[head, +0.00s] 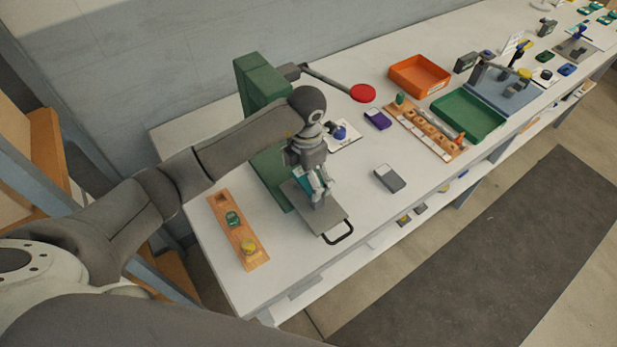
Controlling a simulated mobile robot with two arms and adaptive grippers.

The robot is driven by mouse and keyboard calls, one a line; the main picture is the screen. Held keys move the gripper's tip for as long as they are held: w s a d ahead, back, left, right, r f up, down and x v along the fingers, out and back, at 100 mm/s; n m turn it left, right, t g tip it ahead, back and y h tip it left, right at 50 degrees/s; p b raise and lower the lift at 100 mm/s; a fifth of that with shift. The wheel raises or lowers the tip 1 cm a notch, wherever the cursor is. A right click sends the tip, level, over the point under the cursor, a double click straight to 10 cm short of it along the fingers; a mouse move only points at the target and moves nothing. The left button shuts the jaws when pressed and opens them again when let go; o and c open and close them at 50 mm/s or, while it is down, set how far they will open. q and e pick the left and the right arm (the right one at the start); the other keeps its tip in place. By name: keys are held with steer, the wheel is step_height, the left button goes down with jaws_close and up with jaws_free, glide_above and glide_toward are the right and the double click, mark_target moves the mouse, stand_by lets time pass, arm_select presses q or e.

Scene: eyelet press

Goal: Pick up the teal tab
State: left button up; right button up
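My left gripper (319,196) points down over the grey plate (331,222) at the foot of the green press (262,92). A small teal piece (303,181), perhaps the teal tab, shows right beside its fingers, partly hidden by them. I cannot tell whether the fingers hold it or only stand in front of it. The gap between the fingertips is too small to make out. My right gripper is not in view.
A wooden strip (222,206) with a green and a yellow piece lies left of the press. The press's red-knobbed lever (362,93) reaches right. A grey box (389,178), orange bin (419,76) and green tray (468,115) stand further right.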

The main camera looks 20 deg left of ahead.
arm_select(q)
steer(key=shift+r, duration=0.1)
steer(key=c, duration=0.8)
